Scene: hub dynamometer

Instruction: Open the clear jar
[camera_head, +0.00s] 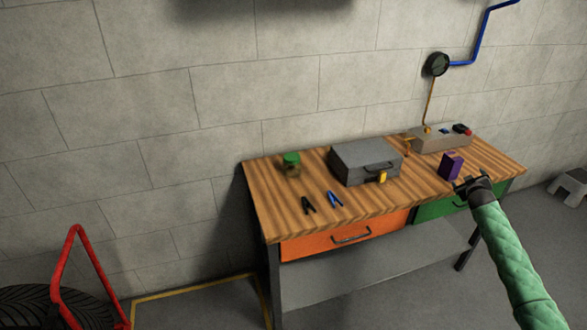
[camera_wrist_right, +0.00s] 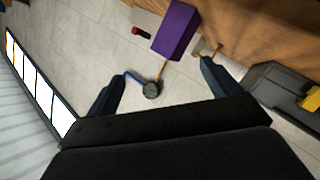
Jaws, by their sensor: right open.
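The clear jar (camera_head: 291,169) stands upright near the back left of the wooden workbench (camera_head: 262,199). Its green lid (camera_head: 291,158) is on top, and small dark contents show through the side. My right gripper (camera_head: 464,184) is at the front right of the bench, close to a purple box (camera_head: 451,166) and far from the jar. In the right wrist view the right gripper (camera_wrist_right: 158,88) has its fingers spread with nothing between them. The jar is not in the wrist view. My left gripper is not in view.
A grey case (camera_head: 360,161) with a yellow latch stands right of the jar. Black and blue clamps (camera_head: 321,201) lie in front. A grey box (camera_head: 440,141) with a cable is at the back right. Orange and green drawers front the bench. A red frame (camera_head: 75,270) stands at lower left.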

